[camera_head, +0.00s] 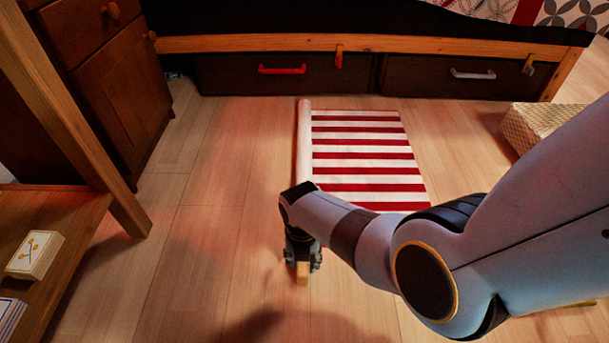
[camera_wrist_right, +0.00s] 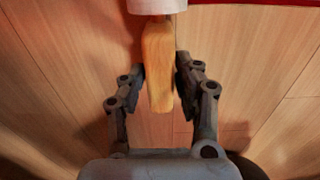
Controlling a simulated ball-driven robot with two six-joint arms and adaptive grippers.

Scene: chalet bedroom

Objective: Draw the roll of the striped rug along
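The striped rug (camera_head: 365,157) lies flat on the floor with red and white stripes. Its pale roll (camera_head: 303,140) runs along the rug's left edge, and its near part is hidden behind my right arm. A wooden handle (camera_wrist_right: 158,65) sticks out of the near end of the roll (camera_wrist_right: 157,5); its tip also shows in the head view (camera_head: 302,273). My right gripper (camera_wrist_right: 161,78) has a finger close against each side of the handle and appears shut on it, low over the floor. My left gripper is not in view.
A bed with dark drawers (camera_head: 285,78) stands beyond the rug. A wooden cabinet (camera_head: 120,85) and a low shelf (camera_head: 75,205) stand at left. A woven box (camera_head: 535,124) sits at right. The floor (camera_head: 205,200) left of the roll is clear.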

